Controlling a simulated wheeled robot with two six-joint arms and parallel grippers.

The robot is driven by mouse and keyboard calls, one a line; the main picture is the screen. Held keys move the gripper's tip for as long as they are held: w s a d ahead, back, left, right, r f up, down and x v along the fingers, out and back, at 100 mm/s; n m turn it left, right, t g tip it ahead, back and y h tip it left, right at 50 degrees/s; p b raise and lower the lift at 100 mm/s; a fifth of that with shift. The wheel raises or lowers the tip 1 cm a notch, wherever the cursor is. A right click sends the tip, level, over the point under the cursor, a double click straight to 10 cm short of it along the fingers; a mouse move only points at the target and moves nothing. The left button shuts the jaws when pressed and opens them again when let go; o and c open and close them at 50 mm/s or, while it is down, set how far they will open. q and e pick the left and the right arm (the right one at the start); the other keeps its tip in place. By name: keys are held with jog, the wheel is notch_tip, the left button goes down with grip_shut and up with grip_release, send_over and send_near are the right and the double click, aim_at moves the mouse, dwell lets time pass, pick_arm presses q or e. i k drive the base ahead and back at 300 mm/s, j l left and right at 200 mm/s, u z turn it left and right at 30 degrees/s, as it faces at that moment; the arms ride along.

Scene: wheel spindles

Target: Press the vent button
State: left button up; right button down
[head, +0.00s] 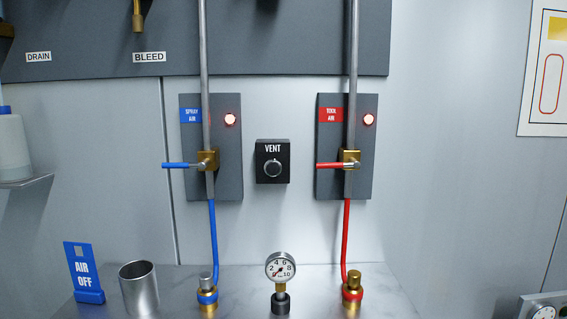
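The box is fixed to the wall in the middle of the head view, between the two grey valve panels. Nothing covers the button. Neither my left nor my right gripper shows in the head view.
A blue-handled valve (178,165) is left of the button, and a red-handled valve (330,165) is right of it. Both panels have lit red lamps. Below stand a gauge (280,267), a metal cup (139,289) and an AIR OFF sign (84,273).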

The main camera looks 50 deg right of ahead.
aim_at(272, 168)
jog(key=z, duration=1.45)
